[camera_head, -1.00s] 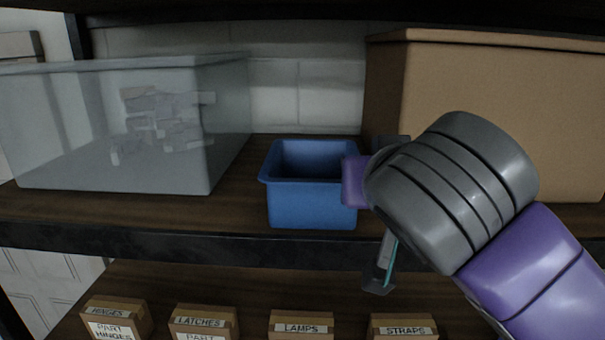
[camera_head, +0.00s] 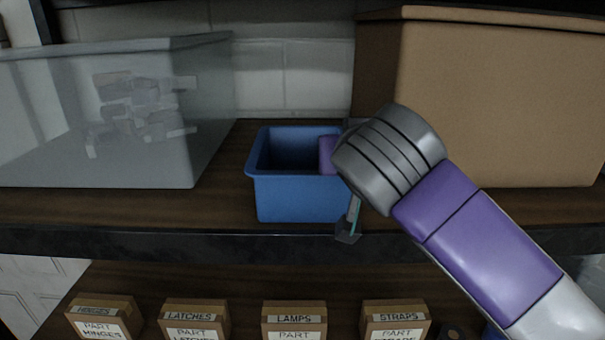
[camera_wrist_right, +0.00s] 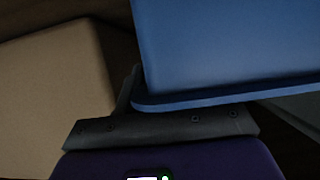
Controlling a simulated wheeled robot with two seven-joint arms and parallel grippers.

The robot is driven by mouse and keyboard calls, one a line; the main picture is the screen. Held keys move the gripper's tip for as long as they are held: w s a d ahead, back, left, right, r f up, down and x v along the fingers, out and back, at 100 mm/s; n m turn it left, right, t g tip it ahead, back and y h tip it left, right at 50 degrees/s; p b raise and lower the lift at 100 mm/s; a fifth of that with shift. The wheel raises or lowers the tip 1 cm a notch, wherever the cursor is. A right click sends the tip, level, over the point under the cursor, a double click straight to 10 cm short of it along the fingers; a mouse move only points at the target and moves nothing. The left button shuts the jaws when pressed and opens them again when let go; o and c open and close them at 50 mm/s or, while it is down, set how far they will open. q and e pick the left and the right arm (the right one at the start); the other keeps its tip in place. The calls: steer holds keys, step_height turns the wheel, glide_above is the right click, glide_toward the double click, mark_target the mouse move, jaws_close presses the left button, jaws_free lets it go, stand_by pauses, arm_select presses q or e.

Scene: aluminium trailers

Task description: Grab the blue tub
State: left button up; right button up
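The blue tub (camera_head: 298,198) stands upright and open-topped on the upper shelf, between a clear bin and a cardboard box. In the right wrist view the tub (camera_wrist_right: 225,50) fills the upper right, its rim close to the gripper's body. My right gripper (camera_head: 346,182) is at the tub's right side, with its fingers spread apart. One finger shows near the shelf's front edge and part of the other shows behind the wrist. I cannot tell whether either finger touches the tub, as my wrist hides its right end. My left gripper is not in view.
A clear bin (camera_head: 100,155) holding grey pieces stands to the left. A large cardboard box (camera_head: 500,110) stands to the right, behind my right arm. Several small labelled boxes, including one marked LAMPS (camera_head: 294,320), sit on the lower shelf (camera_head: 250,277).

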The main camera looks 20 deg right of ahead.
steer(key=shift+w+d+f, duration=0.1)
steer(key=shift+w, duration=0.15)
steer(key=shift+s, duration=0.15)
steer(key=shift+c, duration=0.3)
jaws_close()
stand_by(0.9)
